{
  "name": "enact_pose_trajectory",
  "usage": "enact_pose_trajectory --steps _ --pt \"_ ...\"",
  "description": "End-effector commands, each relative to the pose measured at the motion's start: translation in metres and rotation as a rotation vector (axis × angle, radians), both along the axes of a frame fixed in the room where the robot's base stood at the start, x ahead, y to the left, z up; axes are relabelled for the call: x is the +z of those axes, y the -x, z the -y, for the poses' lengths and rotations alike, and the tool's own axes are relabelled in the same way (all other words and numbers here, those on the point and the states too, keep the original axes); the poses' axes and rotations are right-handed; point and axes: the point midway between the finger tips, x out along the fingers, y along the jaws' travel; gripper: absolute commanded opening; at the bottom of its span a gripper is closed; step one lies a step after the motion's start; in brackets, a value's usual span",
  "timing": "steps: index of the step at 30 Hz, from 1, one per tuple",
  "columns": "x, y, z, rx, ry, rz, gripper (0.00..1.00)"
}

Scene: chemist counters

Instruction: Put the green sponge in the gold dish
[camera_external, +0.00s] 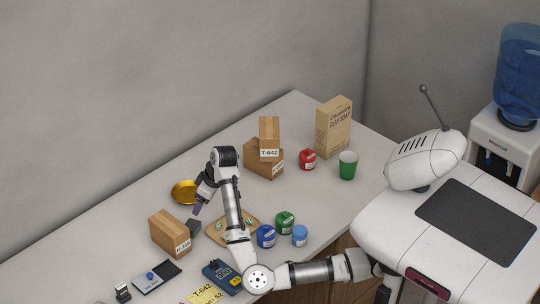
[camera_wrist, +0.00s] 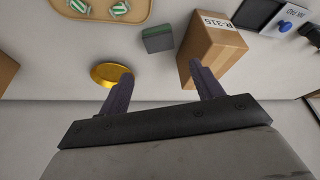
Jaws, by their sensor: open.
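The green sponge (camera_external: 194,227) is a small dark green-grey block lying on the counter between a cardboard box and a wooden tray. It also shows at the top of the wrist view (camera_wrist: 157,39). The round gold dish (camera_external: 182,190) lies flat on the counter near its wall side, and in the wrist view (camera_wrist: 108,74) it sits just beyond the left finger, which covers a little of it. My gripper (camera_external: 197,208) is above the counter between the dish and the sponge. In the wrist view (camera_wrist: 163,86) its fingers are apart with nothing between them.
A cardboard box (camera_external: 168,233) stands right beside the sponge. The wooden tray (camera_wrist: 68,8) holds green-and-white items. Stacked boxes (camera_external: 262,160), a red container (camera_external: 307,159), a green cup (camera_external: 347,165) and several jars stand farther right. Counter between dish and sponge is clear.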

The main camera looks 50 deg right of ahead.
Motion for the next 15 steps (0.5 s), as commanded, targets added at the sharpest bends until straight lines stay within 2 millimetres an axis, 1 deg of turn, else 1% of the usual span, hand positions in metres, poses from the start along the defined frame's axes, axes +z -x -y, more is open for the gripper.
enact_pose_trajectory --steps 3,9,12,15 --pt "-0.021 -0.007 -0.003 0.002 0.003 -0.005 0.65" --pt "-0.055 -0.021 -0.009 0.001 0.0 -0.004 0.65" --pt "-0.066 -0.025 -0.011 0.0 -0.001 -0.004 0.65" --pt "-0.072 -0.027 -0.011 -0.001 0.0 -0.003 0.65"
